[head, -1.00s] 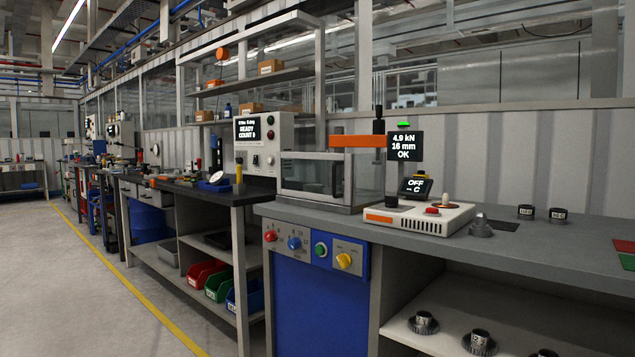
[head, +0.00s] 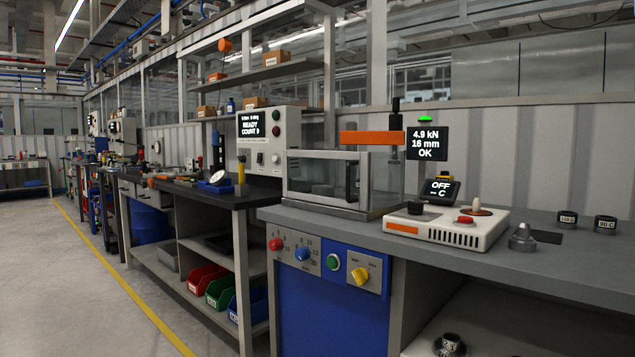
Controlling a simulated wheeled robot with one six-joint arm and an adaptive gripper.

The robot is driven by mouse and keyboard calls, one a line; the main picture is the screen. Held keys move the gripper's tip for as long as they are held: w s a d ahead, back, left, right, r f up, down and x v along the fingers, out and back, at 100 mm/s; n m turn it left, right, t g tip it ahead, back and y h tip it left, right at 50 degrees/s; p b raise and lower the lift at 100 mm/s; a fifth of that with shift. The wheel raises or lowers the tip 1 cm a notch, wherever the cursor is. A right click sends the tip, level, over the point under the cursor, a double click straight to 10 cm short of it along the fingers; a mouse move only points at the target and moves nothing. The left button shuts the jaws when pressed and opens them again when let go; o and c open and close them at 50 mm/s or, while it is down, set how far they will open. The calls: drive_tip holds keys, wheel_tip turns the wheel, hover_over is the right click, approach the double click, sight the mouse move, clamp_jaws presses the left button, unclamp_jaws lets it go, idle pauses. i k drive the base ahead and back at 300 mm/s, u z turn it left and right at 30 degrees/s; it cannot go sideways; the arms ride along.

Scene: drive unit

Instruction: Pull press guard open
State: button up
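The press guard (head: 322,178) is a clear panel in a grey metal frame at the front of the press on the bench. A dark vertical handle (head: 351,182) sits at its right side. The guard appears closed across the front. The press has an orange head (head: 372,138) above the guard and a display (head: 427,143) reading 4.9 kN, 16 mm, OK. My gripper does not show in the head view.
The grey bench top (head: 460,237) holds a white device (head: 447,225) with a red button, and a metal cone-shaped part (head: 522,238). Below the press is a blue panel with knobs (head: 303,254). Open floor (head: 70,290) lies at left.

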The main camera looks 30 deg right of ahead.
sight(355, 204)
drive_tip(key=z, duration=0.15)
drive_tip(key=i, duration=0.85)
drive_tip(key=z, duration=0.4)
